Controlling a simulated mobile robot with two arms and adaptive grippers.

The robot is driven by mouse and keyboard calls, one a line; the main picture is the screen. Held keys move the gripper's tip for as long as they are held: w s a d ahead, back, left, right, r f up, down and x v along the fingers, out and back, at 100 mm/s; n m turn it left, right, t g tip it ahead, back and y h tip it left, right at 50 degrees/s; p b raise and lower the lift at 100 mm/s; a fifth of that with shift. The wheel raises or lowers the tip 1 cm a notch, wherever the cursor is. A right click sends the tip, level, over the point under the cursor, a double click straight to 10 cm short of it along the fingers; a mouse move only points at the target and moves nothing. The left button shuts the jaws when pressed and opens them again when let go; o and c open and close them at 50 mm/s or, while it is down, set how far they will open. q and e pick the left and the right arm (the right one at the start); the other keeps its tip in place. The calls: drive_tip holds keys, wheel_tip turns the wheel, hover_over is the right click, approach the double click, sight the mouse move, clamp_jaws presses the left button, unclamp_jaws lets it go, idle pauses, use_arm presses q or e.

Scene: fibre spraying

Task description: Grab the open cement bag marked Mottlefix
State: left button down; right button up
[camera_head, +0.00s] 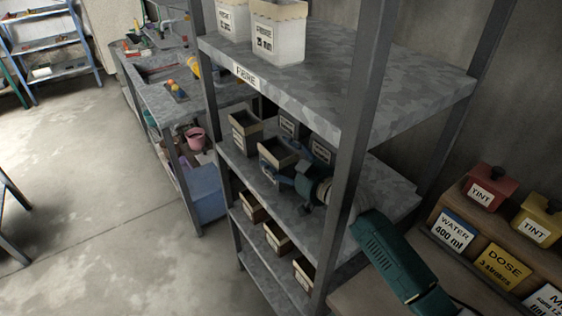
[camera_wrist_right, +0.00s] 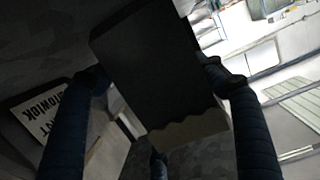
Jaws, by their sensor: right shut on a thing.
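An open bag (camera_head: 278,153) with a tan rim and dark inside stands at the middle shelf level, its label hidden from me. My right gripper (camera_head: 291,178) reaches in from the right, past the shelf post, and is shut on this bag. In the right wrist view the bag (camera_wrist_right: 155,70) is a dark block with a jagged tan edge, between the fingers of my right gripper (camera_wrist_right: 155,82). No Mottlefix name is readable on it. My left gripper is not in view.
Another open bag (camera_head: 244,131) stands close on the left, and labelled bags (camera_head: 289,124) stand behind. The upper shelf (camera_head: 340,85) hangs above, and a grey post (camera_head: 352,150) crosses near my arm. Several bags sit on the lower shelf (camera_head: 262,262). The floor at left is clear.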

drive_tip(key=shift+r, duration=0.35)
wheel_tip(320, 180, up, 10)
drive_tip(key=b, duration=0.1)
drive_tip(key=shift+f, duration=0.2)
idle(0.3)
